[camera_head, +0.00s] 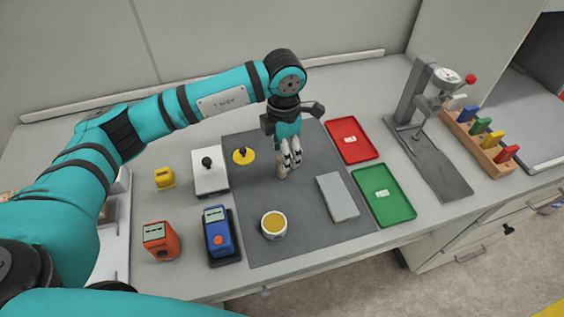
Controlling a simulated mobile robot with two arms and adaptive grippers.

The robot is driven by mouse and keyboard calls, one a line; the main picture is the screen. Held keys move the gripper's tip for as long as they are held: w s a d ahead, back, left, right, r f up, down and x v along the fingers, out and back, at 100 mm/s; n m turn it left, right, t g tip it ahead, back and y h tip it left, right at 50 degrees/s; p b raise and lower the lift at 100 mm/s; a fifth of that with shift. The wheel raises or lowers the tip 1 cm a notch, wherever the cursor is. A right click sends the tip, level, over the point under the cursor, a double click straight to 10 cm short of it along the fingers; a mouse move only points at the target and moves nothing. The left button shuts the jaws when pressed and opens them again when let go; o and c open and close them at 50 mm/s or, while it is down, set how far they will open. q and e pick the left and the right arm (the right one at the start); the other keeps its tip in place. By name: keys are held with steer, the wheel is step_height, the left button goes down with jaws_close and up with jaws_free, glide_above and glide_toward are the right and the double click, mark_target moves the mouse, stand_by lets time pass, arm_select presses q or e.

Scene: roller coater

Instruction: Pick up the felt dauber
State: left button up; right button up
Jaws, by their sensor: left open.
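A small tan, upright piece (282,172), which looks like the felt dauber, stands on the dark grey mat (300,215) near its middle. My left gripper (289,165) comes down from above, with its fingers pointing at the mat right at this piece. The gripper is open. The fingers partly hide the piece, and I cannot tell whether they touch it or stand on both sides of it. My right gripper is not in view.
On the mat are a yellow disc with a black knob (243,156), a cup of yellow stuff (274,225) and a grey plate (337,196). Red (350,139) and green (384,194) trays lie right, beyond them a gauge stand (430,150). A blue device (218,230) stands left.

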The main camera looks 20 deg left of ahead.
arm_select(q)
steer(key=f+p, duration=0.1)
steer(key=f, duration=0.1)
steer(key=f+p, duration=0.1)
steer(key=f, duration=0.2)
steer(key=shift+s+a+f+p, duration=0.15)
steer(key=shift+a+f+p, duration=0.05)
steer(key=shift+f+p, duration=0.1)
steer(key=shift+f, duration=0.15)
steer(key=c, duration=0.4)
jaws_close()
